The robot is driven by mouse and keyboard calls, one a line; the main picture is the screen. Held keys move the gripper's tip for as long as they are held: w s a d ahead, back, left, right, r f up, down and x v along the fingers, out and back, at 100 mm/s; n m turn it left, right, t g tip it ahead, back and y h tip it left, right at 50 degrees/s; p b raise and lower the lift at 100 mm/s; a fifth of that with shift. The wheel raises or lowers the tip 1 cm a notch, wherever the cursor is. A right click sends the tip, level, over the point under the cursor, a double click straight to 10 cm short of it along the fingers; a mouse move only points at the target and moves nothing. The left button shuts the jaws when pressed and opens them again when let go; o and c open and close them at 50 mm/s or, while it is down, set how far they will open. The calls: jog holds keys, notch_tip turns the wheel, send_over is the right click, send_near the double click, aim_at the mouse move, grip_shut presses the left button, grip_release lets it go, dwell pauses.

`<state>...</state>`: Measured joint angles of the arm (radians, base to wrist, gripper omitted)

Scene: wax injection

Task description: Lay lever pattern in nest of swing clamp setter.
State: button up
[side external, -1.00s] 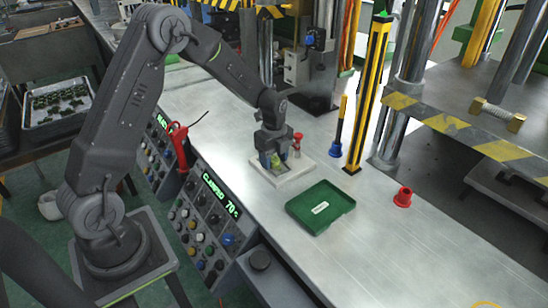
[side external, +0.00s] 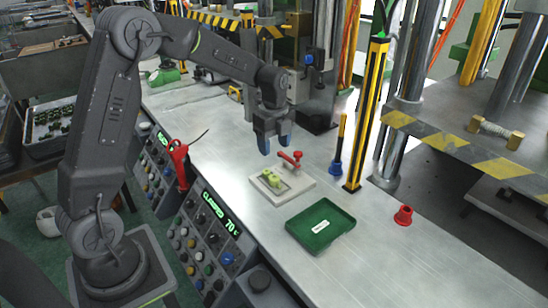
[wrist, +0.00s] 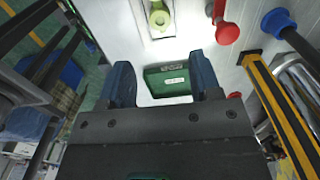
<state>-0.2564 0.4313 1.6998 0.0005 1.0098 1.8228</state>
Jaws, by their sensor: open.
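The yellow-green lever pattern (side external: 272,179) lies on the pale plate of the swing clamp setter (side external: 296,191), in its nest area. Whether it is fully seated is too small to tell. In the wrist view the pattern (wrist: 158,17) shows at the top edge, partly cut off. The red clamp arm (side external: 291,158) of the setter stands at the back of the plate, swung clear of the pattern; its red knob shows in the wrist view (wrist: 228,32). My gripper (side external: 273,147) is open and empty, above and behind the setter. Its blue fingers (wrist: 163,80) stand apart in the wrist view.
A green tray (side external: 347,226) with a white label lies in front of the setter. To the right stand a blue-based holder (side external: 336,165), a yellow-black post (side external: 368,120) and a red cup (side external: 403,215). A control panel (side external: 200,215) borders the bench on the left.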

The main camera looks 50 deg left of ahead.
jog(key=s+d+r+n+t, duration=0.2)
jog(key=s+d+r+n, duration=0.45)
jog(key=s+r, duration=0.35)
jog(key=s+d+r+n+t, duration=0.1)
jog(key=s+d+n+t, duration=0.2)
jog(key=s+n, duration=0.8)
jog(key=s+d, duration=0.2)
jog(key=s, duration=0.1)
jog(key=shift+t, duration=0.3)
jog(key=shift+r+n, duration=0.1)
jog(key=shift+n, duration=0.15)
jog(key=shift+c, duration=0.4)
